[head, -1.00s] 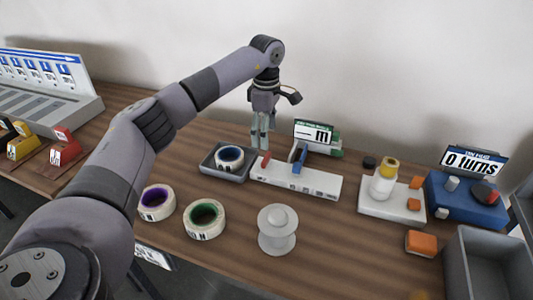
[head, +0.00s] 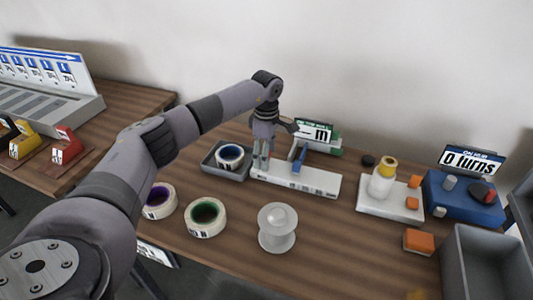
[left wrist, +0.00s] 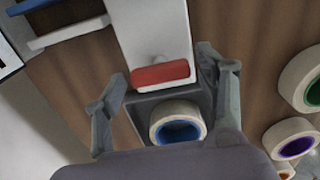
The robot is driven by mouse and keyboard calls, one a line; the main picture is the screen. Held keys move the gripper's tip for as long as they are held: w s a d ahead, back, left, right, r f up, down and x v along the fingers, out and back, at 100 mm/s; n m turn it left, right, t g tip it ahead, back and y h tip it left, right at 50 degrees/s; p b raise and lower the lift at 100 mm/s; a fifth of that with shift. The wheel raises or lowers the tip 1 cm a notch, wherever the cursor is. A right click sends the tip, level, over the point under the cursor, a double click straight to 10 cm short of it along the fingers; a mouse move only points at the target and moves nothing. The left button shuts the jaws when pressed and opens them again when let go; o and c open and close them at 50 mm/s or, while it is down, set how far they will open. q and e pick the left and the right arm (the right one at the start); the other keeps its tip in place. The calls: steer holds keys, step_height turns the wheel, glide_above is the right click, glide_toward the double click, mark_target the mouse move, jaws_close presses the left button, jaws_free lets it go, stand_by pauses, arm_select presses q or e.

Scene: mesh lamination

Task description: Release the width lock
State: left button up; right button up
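A white gauge block (head: 312,182) with a blue slider bar (head: 300,154) stands on the table. A red tab, likely the width lock (left wrist: 160,75), sits at its left end; in the head view my fingers mostly hide it. My left gripper (head: 261,161) points down over that end. In the left wrist view its fingers (left wrist: 164,75) are spread wide, one on each side of the red tab, with a gap on both sides. They hold nothing. My right gripper is in neither view.
A grey tray (head: 215,171) with a blue-cored tape roll (head: 230,153) lies just left of the gauge. Purple-cored (head: 160,200) and green-cored (head: 205,217) rolls and a grey spool (head: 277,228) stand in front. A sign (head: 317,132) stands behind.

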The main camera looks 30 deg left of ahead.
arm_select(q)
steer(key=c, duration=0.9)
steer(key=shift+n, duration=0.4)
steer(key=n, duration=0.3)
steer(key=shift+r+n, duration=0.1)
steer(key=shift+n, duration=0.3)
steer(key=n+p, duration=0.1)
steer(key=n, duration=0.8)
steer(key=shift+p, duration=0.4)
steer(key=shift+n+p, duration=0.45)
steer(key=shift+n, duration=1.75)
steer(key=shift+w, duration=0.1)
